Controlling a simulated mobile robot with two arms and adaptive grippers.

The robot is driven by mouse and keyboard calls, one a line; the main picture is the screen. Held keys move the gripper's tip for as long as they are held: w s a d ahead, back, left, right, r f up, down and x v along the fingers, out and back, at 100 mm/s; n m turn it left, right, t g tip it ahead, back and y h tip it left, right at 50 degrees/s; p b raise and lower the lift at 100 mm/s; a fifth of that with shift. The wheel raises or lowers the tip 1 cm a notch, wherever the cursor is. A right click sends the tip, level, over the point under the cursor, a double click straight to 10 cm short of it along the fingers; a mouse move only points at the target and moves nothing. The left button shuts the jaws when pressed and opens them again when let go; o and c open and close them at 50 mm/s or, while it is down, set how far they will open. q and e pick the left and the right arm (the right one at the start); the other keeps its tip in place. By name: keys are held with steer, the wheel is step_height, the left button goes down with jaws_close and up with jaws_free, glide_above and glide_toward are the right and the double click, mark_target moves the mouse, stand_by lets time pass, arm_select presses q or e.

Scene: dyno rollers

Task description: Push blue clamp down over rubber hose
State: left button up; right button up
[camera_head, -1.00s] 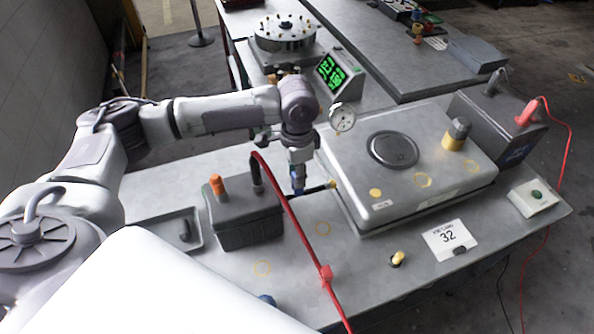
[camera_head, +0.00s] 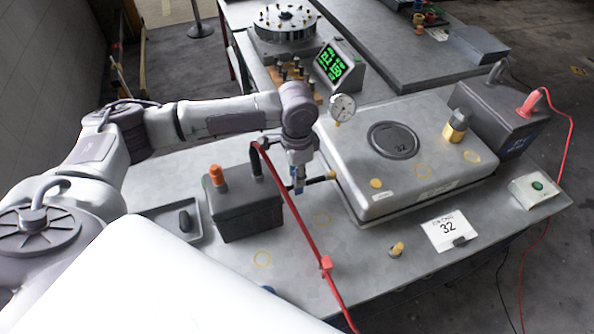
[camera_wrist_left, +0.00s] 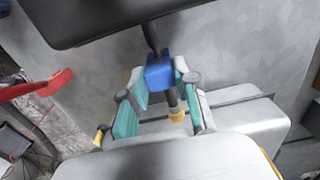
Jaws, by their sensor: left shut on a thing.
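My left gripper (camera_head: 294,190) is over the table between the black box and the grey metal housing. In the left wrist view, its teal-padded fingers (camera_wrist_left: 162,85) are shut on the blue clamp (camera_wrist_left: 160,71). The black rubber hose (camera_head: 320,179) runs from the black box side to a yellow-brass end at the housing. In the wrist view, the hose (camera_wrist_left: 151,36) enters the clamp on one side and shows again beyond it, near the yellow fitting (camera_wrist_left: 177,115). The clamp appears around the hose, but its exact seating is partly hidden by the fingers. My right gripper is not in view.
The black box (camera_head: 246,212) has an orange cap and a red cable (camera_head: 305,221) looping in front of my gripper. The metal housing (camera_head: 375,205) is close on the right, with a gauge (camera_head: 342,106) behind.

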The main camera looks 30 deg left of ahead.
arm_select(q)
steer(key=shift+s+f+p, duration=0.1)
steer(key=shift+f+p, duration=0.15)
steer(key=shift+p, duration=0.2)
stand_by(1.0)
steer(key=o, duration=1.1)
step_height(320, 180, up, 12)
steer(key=shift+f, duration=0.1)
